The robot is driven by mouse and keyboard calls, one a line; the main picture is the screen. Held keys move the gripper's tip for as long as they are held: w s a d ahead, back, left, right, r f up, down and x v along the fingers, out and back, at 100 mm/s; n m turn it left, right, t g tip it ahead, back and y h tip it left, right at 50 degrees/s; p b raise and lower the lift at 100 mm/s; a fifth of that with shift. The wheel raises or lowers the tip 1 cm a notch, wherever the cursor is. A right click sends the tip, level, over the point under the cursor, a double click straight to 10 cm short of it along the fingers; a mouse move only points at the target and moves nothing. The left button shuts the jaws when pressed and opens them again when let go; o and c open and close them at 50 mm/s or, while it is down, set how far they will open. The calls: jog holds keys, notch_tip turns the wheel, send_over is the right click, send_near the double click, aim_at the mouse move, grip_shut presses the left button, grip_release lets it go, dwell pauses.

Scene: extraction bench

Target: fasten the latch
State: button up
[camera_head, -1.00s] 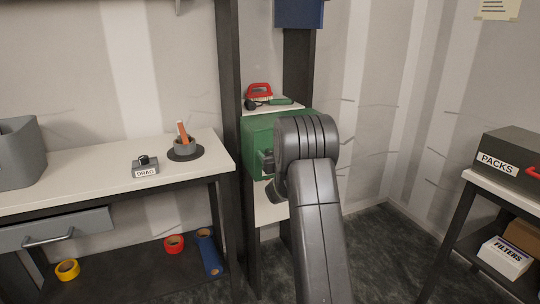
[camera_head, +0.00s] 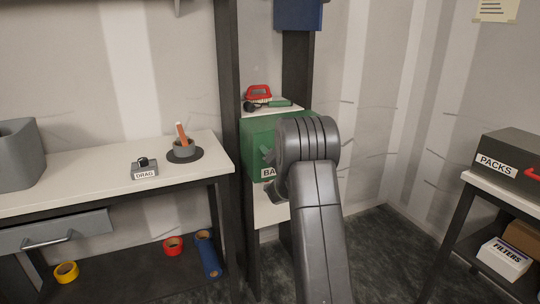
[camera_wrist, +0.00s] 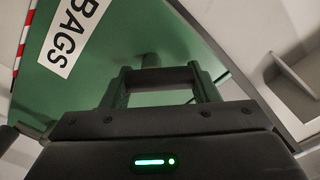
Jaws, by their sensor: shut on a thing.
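A green box (camera_head: 257,137) labelled BAGS stands on the narrow shelf unit behind my arm. Its green face (camera_wrist: 92,82) fills much of the wrist view, with the label (camera_wrist: 75,35) at upper left. My gripper (camera_wrist: 157,82) is close in front of this face. Its two fingers are shut on a dark bar, which appears to be the latch handle (camera_wrist: 157,76). A short stem runs from the bar toward the green face. In the head view my wrist covers the box's right part, and the latch cannot be made out clearly there.
A PACKS case (camera_head: 512,158) stands on the right table. Floor between is clear.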

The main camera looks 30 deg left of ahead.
jog(key=m, duration=0.2)
jog(key=m+p, duration=0.1)
jog(key=m, duration=0.1)
jog(key=shift+w+d+r+m, duration=0.1)
jog(key=shift+w+d+m, duration=0.1)
jog(key=shift+m, duration=0.1)
jog(key=shift+w+d+m+p, duration=0.1)
jog(key=shift+m+p, duration=0.6)
jog(key=shift+m, duration=1.6)
jog(key=o, duration=1)
jog(key=shift+f, duration=0.2)
jog(key=shift+d, duration=0.1)
jog(key=b+v, duration=0.1)
jog(key=v, duration=1.2)
jog(key=shift+s+d, duration=0.2)
jog(key=shift+s, duration=0.1)
jog(key=shift+w+a, duration=0.1)
jog(key=p+x, duration=0.1)
jog(key=x, duration=1.2)
jog(key=shift+w+a, duration=0.2)
